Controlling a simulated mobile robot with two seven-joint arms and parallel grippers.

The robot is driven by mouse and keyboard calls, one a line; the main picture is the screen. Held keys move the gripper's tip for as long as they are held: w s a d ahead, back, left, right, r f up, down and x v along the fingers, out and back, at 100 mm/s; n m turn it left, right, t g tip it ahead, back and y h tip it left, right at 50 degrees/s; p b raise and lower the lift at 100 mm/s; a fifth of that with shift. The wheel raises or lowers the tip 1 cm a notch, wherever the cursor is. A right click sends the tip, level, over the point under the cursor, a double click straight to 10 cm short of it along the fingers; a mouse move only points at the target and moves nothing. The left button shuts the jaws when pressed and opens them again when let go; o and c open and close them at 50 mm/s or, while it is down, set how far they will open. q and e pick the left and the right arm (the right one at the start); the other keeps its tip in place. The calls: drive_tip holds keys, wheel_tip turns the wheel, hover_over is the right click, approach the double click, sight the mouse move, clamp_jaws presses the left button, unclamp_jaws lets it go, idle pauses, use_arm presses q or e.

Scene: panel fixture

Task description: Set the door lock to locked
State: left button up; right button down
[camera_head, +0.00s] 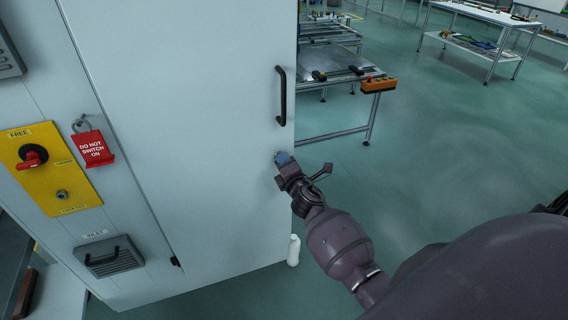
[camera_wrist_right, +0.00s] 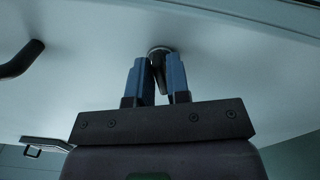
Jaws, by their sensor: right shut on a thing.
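The door lock (camera_wrist_right: 159,50) is a small round dark fitting on the pale grey cabinet door (camera_head: 210,110), with a short dark lever or key sticking out of it. My right gripper (camera_head: 282,158) is at the lock, near the door's right edge below the black handle. In the right wrist view its blue fingers (camera_wrist_right: 157,72) stand on both sides of the lever and are shut on it. The fingers hide most of the lock in the head view, and I cannot read its setting. My left gripper is not in view.
The black door handle (camera_head: 282,95) is above my right gripper. A yellow panel (camera_head: 50,180) with a red rotary switch (camera_head: 31,158) and a red "DO NOT SWITCH ON" tag (camera_head: 94,148) are left of the door. A white bottle (camera_head: 293,250) stands on the floor. A workbench (camera_head: 335,80) is behind.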

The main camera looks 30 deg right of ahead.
drive_tip(key=shift+f+m, duration=0.1)
drive_tip(key=shift+m, duration=1.8)
drive_tip(key=c, duration=1.2)
unclamp_jaws()
drive_tip(key=v, duration=1)
drive_tip(key=shift+s, duration=0.4)
drive_tip(key=shift+m, duration=0.3)
